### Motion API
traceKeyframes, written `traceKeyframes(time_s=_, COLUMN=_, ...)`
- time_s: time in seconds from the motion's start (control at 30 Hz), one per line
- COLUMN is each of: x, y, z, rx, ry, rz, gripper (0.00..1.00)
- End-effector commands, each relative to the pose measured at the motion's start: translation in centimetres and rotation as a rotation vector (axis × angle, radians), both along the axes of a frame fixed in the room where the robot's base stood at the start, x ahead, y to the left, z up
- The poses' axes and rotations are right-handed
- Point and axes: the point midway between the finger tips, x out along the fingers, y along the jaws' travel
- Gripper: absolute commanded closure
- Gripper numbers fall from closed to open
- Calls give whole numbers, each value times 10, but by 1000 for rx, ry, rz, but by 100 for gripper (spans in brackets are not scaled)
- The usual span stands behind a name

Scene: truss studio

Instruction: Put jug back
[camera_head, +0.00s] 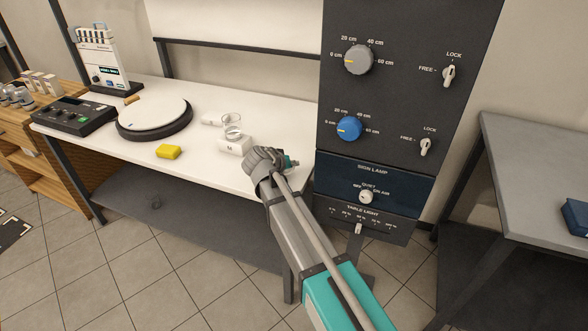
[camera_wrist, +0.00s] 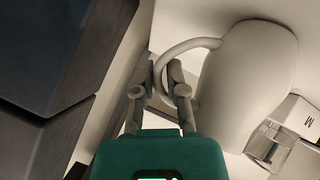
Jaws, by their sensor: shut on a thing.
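The jug (camera_wrist: 248,85) is a plain pale grey vessel with a curved handle, seen large at the right of the wrist view. My gripper (camera_wrist: 163,74) is shut on the jug's handle, with a finger on either side of it; the jug's body lies to the right of the fingers. In the head view, my arm reaches to the right end of the white table (camera_head: 210,98), and its end hides the fingers. Whether the jug touches the tabletop is unclear.
The dark control panel (camera_head: 400,110) rises close on the right.

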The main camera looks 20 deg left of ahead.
Motion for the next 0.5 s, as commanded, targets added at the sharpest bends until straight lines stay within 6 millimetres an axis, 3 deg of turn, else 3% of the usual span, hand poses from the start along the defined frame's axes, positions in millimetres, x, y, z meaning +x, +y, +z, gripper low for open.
traceKeyframes(time_s=0.4, x=0, y=1, z=-2, rx=0, ry=-1, rz=0, gripper=100)
traceKeyframes(time_s=0.43, x=0, y=0, z=-2, rx=0, ry=0, rz=0, gripper=80)
traceKeyframes(time_s=0.5, x=0, y=1, z=-1, rx=1, ry=0, rz=1, gripper=67)
